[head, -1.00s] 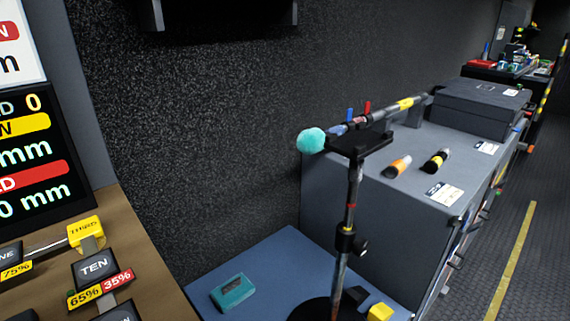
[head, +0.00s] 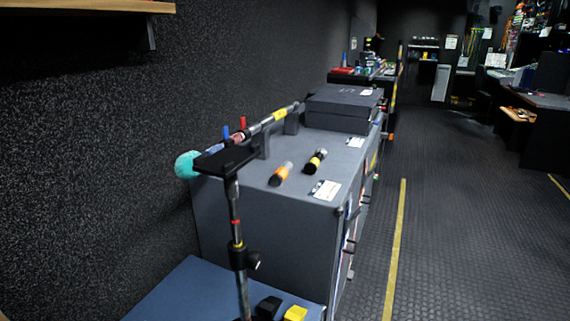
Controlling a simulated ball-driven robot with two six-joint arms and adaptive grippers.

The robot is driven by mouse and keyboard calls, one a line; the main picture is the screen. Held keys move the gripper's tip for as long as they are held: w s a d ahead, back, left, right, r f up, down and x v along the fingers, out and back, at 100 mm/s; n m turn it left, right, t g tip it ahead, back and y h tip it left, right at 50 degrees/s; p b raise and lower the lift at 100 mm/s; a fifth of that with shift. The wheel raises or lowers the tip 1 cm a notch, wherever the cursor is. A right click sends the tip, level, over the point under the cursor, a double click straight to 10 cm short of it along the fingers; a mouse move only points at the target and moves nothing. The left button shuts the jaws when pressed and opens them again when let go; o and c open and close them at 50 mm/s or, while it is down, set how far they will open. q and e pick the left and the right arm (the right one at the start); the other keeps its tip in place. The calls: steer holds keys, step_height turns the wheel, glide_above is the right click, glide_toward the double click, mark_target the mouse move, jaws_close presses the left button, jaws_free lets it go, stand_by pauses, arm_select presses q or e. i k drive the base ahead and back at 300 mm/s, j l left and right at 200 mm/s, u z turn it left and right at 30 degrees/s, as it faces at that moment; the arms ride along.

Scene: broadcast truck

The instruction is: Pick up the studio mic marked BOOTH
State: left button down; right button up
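I cannot read a BOOTH mark on anything in the head view. Two short cylinders lie on top of the grey case (head: 255,224): one orange and black (head: 281,174), one black with a yellow band (head: 316,161). They may be mics, but any lettering is too small to read. A pole (head: 262,124) with a teal fuzzy ball (head: 187,165) at its near end lies across supports above the case. Neither of my grippers is in view.
A stand (head: 235,212) with a flat black top rises before the case. A blue surface (head: 172,290) is at lower left, with a yellow block (head: 295,314) and a black block (head: 268,307). A dark box (head: 342,108) sits on the case. The floor (head: 460,220) to the right is open.

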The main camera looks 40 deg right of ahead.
mark_target(279, 176)
steer(key=k+l, duration=0.15)
steer(key=l, duration=0.25)
steer(key=k+l, duration=0.15)
steer(key=l, duration=0.25)
steer(key=k+l, duration=0.1)
steer(key=l, duration=0.25)
steer(key=i+l, duration=0.15)
steer(key=l, duration=0.25)
steer(key=i+l, duration=0.1)
steer(key=l, duration=0.3)
steer(key=i+l, duration=0.15)
steer(key=l, duration=0.2)
steer(key=i+l, duration=0.15)
steer(key=l, duration=0.25)
steer(key=i+l, duration=0.2)
steer(key=i, duration=0.3)
